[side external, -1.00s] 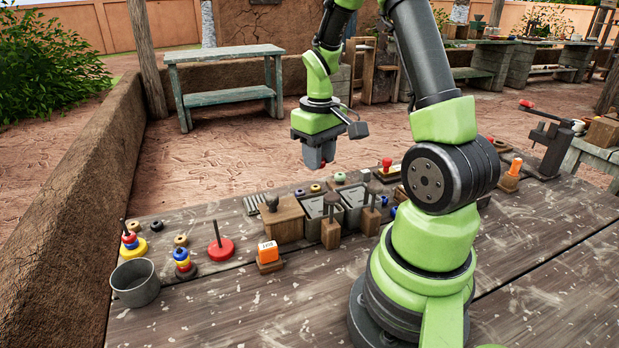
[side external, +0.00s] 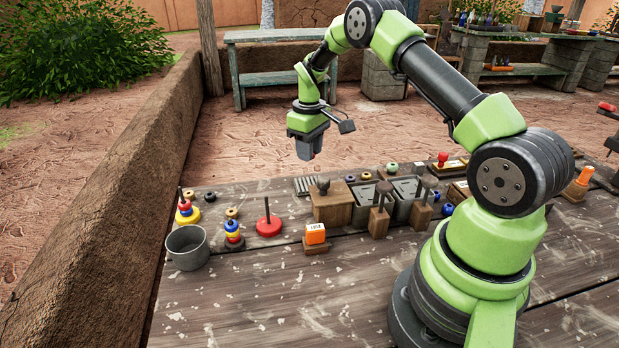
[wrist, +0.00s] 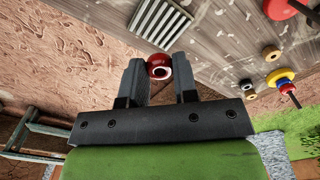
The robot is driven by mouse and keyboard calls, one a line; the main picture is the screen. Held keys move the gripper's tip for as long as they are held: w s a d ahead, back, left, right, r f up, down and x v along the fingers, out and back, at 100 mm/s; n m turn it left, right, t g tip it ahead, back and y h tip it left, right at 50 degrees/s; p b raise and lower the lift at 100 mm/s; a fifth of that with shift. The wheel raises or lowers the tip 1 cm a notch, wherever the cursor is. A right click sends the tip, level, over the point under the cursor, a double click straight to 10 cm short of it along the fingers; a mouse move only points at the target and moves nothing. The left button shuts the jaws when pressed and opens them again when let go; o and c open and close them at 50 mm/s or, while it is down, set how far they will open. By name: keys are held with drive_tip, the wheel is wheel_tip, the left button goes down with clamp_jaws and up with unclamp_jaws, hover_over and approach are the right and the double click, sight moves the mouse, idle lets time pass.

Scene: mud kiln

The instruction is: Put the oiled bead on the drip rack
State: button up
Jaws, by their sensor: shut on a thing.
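My gripper (wrist: 160,80) is shut on a glossy red bead (wrist: 158,67), with its pale hole showing in the wrist view. The bead sits between the fingertips. The drip rack (side external: 306,185) is a small grey slatted grid lying at the bench's back edge. In the wrist view the rack (wrist: 160,22) lies beyond the fingertips, apart from the bead. No bead shows on it.
A wooden block with a knob (side external: 331,205) and grey tanks (side external: 363,203) stand right of the rack. A red disc with a spindle (side external: 269,226), ring stacks (side external: 233,236), a metal cup (side external: 187,248) and an orange counter (side external: 315,234) stand left and in front. Loose beads lie nearby.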

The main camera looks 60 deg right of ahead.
sight(309, 183)
wheel_tip(309, 183, down, 7)
drive_tip(key=shift+r, duration=0.1)
idle(0.4)
drive_tip(key=o, duration=0.9)
drive_tip(key=shift+f, duration=0.2)
